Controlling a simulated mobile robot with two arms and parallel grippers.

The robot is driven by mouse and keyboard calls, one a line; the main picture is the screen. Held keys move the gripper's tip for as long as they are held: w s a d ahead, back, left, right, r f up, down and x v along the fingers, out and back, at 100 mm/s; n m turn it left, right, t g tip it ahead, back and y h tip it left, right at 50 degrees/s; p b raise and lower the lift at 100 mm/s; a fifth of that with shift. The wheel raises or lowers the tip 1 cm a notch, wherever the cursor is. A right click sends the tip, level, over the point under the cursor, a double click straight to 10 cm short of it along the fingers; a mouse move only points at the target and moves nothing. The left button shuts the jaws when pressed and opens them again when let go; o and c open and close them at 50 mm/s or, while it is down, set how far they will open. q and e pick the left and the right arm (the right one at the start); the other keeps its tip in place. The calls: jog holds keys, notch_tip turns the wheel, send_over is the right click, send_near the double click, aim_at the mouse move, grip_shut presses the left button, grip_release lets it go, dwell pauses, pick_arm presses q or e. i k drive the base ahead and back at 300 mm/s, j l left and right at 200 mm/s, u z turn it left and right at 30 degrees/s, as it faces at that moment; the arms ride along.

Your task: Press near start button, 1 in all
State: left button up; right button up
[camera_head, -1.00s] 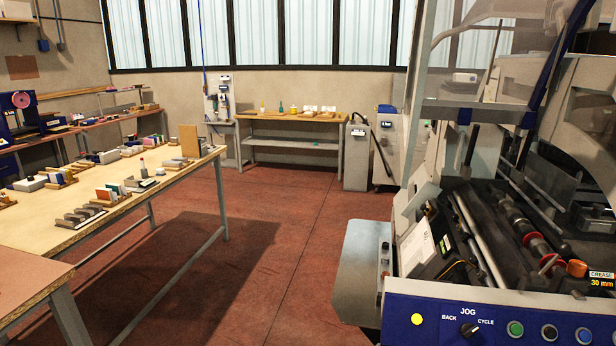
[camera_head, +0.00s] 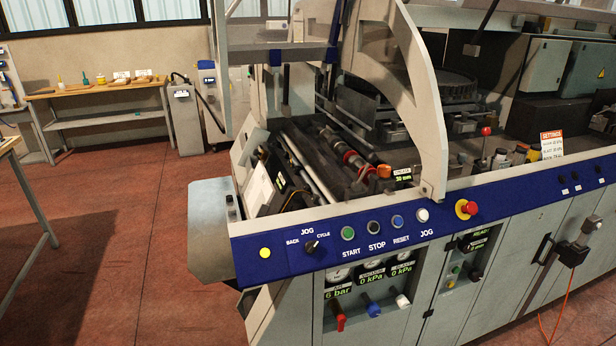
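The green START button (camera_head: 347,233) sits on the blue control panel (camera_head: 280,255) of the large grey machine, above the label START. To its right on the same panel are the dark STOP button (camera_head: 373,228), the blue RESET button (camera_head: 397,221) and the white JOG button (camera_head: 423,215). A black BACK/CYCLE jog knob (camera_head: 312,247) and a yellow light (camera_head: 265,253) are to its left. Neither of my grippers shows in the head view.
A red emergency stop (camera_head: 466,209) is further right on the panel. Gauges and valve handles (camera_head: 340,322) sit below it. An orange cable (camera_head: 560,318) hangs at the right. Open red floor (camera_head: 110,250) lies left of the machine, with a wooden-topped bench (camera_head: 100,90) behind.

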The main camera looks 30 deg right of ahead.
aim_at(348, 234)
jog(key=l+z, duration=0.1)
jog(key=z, duration=0.8)
jog(key=l+z, duration=0.1)
jog(key=z, duration=0.35)
jog(key=i, duration=0.05)
